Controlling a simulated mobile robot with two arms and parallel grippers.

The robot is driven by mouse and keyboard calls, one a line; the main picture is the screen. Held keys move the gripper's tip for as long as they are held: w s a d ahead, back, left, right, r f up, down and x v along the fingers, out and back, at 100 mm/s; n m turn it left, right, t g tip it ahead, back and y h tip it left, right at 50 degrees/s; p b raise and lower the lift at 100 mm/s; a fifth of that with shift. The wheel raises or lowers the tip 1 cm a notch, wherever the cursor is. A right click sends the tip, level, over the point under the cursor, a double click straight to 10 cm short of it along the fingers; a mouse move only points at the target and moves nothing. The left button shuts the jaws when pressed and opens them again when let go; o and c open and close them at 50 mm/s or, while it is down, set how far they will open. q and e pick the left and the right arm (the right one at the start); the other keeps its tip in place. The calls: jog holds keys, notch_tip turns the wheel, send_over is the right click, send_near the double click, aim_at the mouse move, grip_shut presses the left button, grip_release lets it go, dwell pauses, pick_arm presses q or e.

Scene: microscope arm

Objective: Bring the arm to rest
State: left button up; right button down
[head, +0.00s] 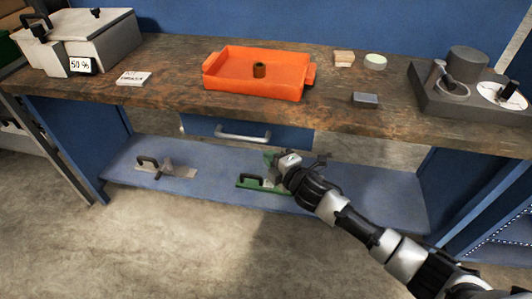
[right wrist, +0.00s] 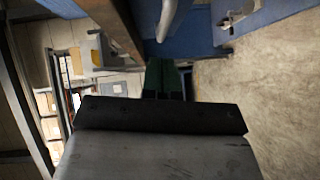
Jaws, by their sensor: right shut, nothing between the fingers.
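My right arm reaches in from the lower right of the head view. Its gripper (head: 271,159) is in front of the workbench, below the drawer handle (head: 243,134) and over the lower shelf in the picture. The gripper is shut and empty. In the right wrist view the shut dark green fingers (right wrist: 164,76) point toward the bench, close to the handle in the picture. I cannot tell how far they are from it. My left gripper is not in view.
The wooden benchtop (head: 170,75) holds an orange tray (head: 230,77) with a brown cylinder, a grey box at left and a dark machine (head: 435,95) at right. On the blue lower shelf (head: 220,185) lie a grey float (head: 170,171) and a green float (head: 250,183). The floor in front is clear.

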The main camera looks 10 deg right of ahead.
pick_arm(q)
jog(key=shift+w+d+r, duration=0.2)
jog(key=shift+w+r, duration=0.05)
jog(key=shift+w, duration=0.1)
pick_arm(e)
jog(key=f+v, duration=0.1)
jog(key=v, duration=0.6)
jog(key=shift+d+r, duration=0.25)
jog(key=shift+d, duration=0.25)
